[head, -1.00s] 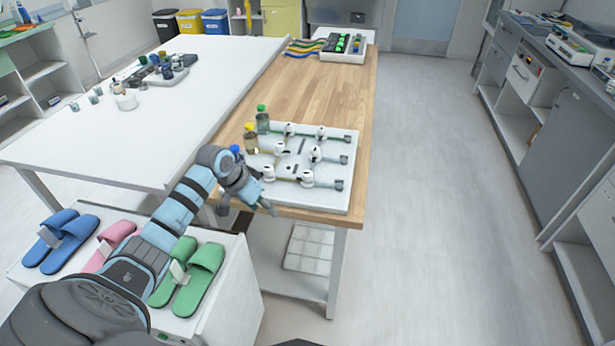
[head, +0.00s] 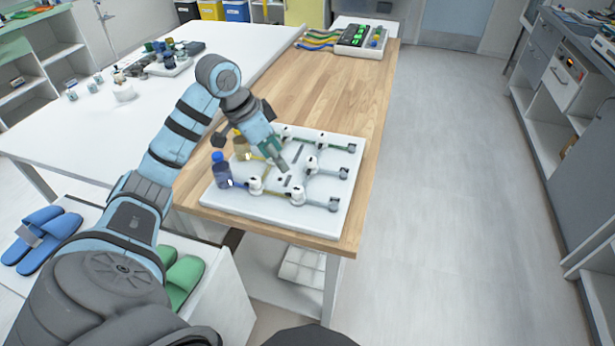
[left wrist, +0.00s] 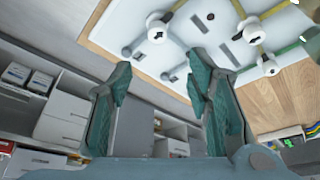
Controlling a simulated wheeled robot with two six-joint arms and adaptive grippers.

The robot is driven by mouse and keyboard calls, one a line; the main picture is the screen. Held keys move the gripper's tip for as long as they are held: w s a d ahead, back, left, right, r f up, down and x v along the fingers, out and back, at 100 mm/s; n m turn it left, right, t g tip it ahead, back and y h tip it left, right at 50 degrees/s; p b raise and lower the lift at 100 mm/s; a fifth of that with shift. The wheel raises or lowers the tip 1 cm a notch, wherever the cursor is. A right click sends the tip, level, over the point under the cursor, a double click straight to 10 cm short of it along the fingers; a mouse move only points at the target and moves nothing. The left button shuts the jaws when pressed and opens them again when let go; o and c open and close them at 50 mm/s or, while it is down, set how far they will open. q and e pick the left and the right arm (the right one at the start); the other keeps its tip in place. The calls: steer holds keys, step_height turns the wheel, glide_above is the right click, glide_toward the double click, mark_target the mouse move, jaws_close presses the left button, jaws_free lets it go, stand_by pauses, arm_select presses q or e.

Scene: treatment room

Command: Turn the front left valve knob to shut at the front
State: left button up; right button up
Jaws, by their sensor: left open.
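The white valve board (head: 328,222) lies on the wooden table's near end. The front left valve knob (head: 256,184) is white, near the board's front left, beside a blue-capped bottle (head: 222,172). A second front knob (head: 298,195) sits to its right. My left gripper (head: 279,160) hangs above the board's middle, behind and right of the front left knob, apart from it. Its arm hides part of the back left. In the left wrist view the two fingers (left wrist: 160,75) stand apart with nothing between them. White knobs (left wrist: 157,33) show beyond them. My right gripper is out of view.
Yellow-capped and blue-capped bottles stand along the board's left edge, close to my left gripper. A tray (head: 364,45) with green items is at the table's far end. Bare wood (head: 320,90) lies behind the board. Slippers (head: 182,280) are on a low white unit at front left.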

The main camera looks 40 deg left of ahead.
arm_select(q)
steer(key=b, duration=0.2)
glide_above(297, 190)
steer(key=s+a, duration=0.1)
steer(key=s, duration=0.2)
step_height(297, 190, down, 7)
steer(key=x, duration=0.6)
steer(key=shift+w+a, duration=0.15)
steer(key=shift+w, duration=0.35)
steer(key=shift+s, duration=0.15)
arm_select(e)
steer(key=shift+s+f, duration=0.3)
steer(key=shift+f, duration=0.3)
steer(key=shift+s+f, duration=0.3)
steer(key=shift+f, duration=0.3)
arm_select(q)
steer(key=shift+c, duration=0.5)
